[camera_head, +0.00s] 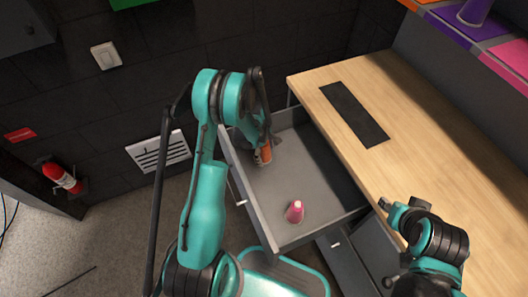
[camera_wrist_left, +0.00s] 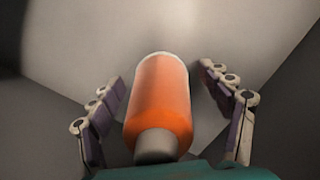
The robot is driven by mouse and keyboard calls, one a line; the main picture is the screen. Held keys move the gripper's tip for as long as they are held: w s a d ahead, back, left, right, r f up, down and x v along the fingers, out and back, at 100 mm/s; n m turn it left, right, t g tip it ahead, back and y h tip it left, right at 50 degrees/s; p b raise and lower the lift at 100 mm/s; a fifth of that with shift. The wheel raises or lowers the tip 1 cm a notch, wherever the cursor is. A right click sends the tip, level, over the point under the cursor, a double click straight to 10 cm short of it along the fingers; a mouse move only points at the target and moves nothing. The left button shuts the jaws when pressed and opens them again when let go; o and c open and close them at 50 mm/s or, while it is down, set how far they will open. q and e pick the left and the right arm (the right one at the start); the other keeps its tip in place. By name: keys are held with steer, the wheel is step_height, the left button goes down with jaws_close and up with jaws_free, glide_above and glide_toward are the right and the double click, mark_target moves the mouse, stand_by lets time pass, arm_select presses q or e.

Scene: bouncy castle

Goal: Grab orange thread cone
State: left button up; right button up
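The orange thread cone (camera_head: 264,155) is in the open grey drawer (camera_head: 305,172), near its back left corner. In the left wrist view the cone (camera_wrist_left: 160,100) fills the middle, its grey end towards me. My left gripper (camera_head: 264,150) reaches down into the drawer at the cone. In the wrist view the left gripper's fingers (camera_wrist_left: 168,95) stand open on either side of the cone, with gaps showing on both sides. My right gripper (camera_head: 384,204) is over the front of the desk, away from the cone; its finger opening is too small to tell.
A pink cone (camera_head: 295,211) stands in the drawer nearer its front. The drawer walls surround both cones. The wooden desk (camera_head: 420,120) with a dark inset strip (camera_head: 354,113) is right of the drawer. A fire extinguisher (camera_head: 62,177) hangs on the far left wall.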

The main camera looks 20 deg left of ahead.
arm_select(q)
steer(key=c, duration=1.1)
steer(key=shift+r, duration=0.1)
